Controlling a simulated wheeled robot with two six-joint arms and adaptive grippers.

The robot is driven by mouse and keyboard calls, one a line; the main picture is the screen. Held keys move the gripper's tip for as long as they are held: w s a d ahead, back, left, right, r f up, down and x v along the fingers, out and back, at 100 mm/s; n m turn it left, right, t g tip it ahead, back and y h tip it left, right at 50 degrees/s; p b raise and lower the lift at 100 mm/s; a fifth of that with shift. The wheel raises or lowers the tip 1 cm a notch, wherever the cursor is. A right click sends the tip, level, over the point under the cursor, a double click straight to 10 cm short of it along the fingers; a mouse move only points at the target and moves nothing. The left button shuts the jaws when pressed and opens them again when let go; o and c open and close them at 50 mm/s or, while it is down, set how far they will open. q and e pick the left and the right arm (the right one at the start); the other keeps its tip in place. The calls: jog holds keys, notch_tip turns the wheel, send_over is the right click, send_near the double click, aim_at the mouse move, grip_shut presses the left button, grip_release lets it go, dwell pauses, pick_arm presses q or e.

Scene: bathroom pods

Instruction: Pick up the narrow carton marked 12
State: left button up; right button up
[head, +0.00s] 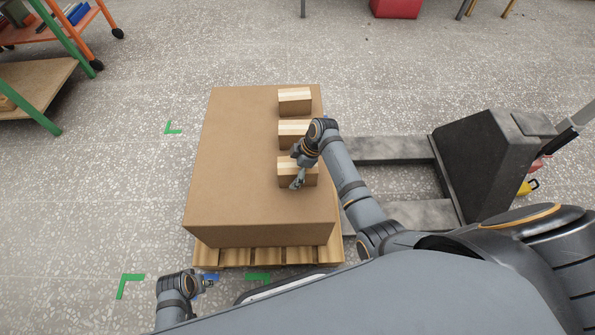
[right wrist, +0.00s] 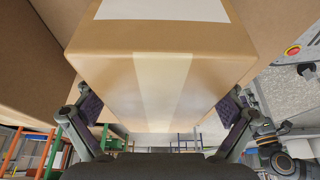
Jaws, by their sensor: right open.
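Three small cartons stand in a row along the right side of a large brown box: a far one (head: 295,102), a middle one (head: 290,133) and a near one (head: 285,173). No number 12 is readable on any of them. My right gripper (head: 297,182) is at the near carton and partly covers it. In the right wrist view a taped carton (right wrist: 165,85) fills the space between the open fingers of my right gripper (right wrist: 160,108); contact cannot be told. My left gripper (head: 209,282) is low at the left, away from the cartons; its fingers are too small to read.
The large box (head: 235,165) sits on a wooden pallet (head: 265,256), and its left top is bare. A pallet jack (head: 490,160) stands at the right. Green floor marks (head: 130,283) lie nearby. An orange and green rack (head: 45,85) is at upper left.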

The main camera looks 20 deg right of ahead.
pick_arm(q)
jog(key=shift+r, duration=0.15)
pick_arm(e)
jog(key=shift+f, duration=0.2)
jog(key=shift+c, duration=0.5)
jog(key=c, duration=1.5)
jog(key=shift+c, duration=0.2)
